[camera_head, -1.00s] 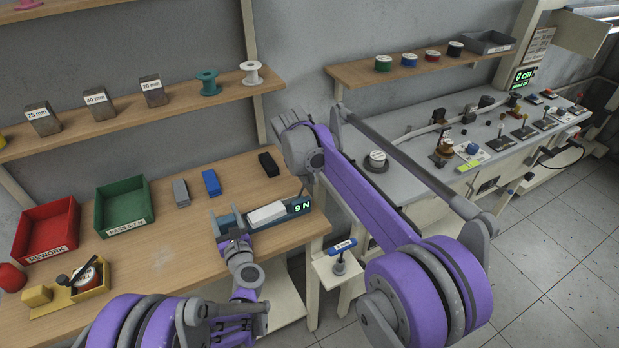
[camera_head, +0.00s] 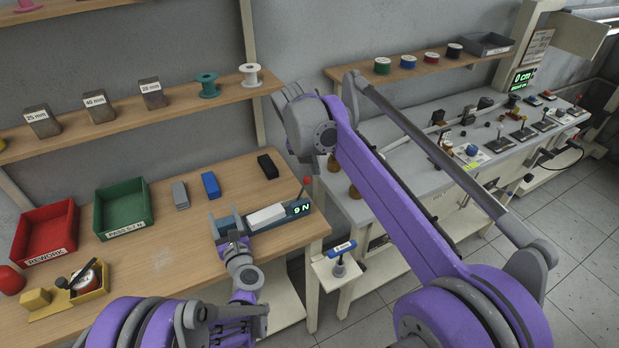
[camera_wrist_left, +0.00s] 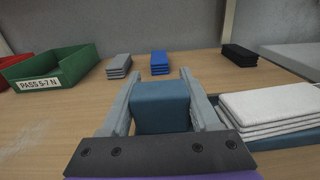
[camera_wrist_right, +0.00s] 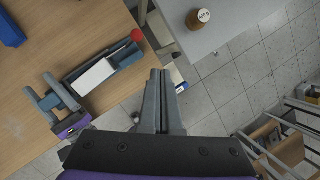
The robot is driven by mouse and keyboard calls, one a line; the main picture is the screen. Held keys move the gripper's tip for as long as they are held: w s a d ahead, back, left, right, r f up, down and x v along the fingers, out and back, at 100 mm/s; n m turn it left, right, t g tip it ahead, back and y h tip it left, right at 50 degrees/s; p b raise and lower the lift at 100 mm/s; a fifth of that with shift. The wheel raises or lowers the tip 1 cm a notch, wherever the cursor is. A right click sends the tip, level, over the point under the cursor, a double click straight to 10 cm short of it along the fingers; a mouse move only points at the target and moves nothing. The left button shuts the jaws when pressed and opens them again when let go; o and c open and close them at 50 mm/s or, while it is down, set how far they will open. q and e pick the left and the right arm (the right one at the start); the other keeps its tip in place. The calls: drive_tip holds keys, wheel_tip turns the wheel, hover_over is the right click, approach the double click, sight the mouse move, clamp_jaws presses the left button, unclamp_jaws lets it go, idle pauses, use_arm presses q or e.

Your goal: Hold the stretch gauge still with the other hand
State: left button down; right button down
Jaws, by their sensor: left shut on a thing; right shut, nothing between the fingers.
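The stretch gauge (camera_head: 262,219) is a blue-grey device near the front right edge of the wooden table. It carries a stack of white pads (camera_head: 266,215), a display reading 9 N (camera_head: 300,208) and a red knob (camera_head: 306,181) at its right end. My left gripper (camera_wrist_left: 159,88) is shut on the gauge's blue end block (camera_wrist_left: 162,110), one finger on each side. In the head view, my right gripper is hidden behind its arm. In the right wrist view, my right gripper (camera_wrist_right: 160,80) is shut and empty, to the right of the gauge and apart from it, near the red knob (camera_wrist_right: 137,35).
A red bin (camera_head: 45,232), a green bin (camera_head: 123,208), grey pads (camera_head: 181,195), blue pads (camera_head: 211,184) and black pads (camera_head: 268,166) stand on the table. A grey bench (camera_head: 425,175) lies beyond a gap at right. A small stand (camera_head: 339,264) is by the table corner.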

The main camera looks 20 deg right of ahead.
use_arm(q)
drive_tip(key=shift+c, duration=0.2)
unclamp_jaws()
use_arm(e)
drive_tip(key=r, duration=0.3)
drive_tip(key=shift+s+d+r, duration=0.2)
drive_tip(key=shift+s+d, duration=0.1)
drive_tip(key=shift+d, duration=0.05)
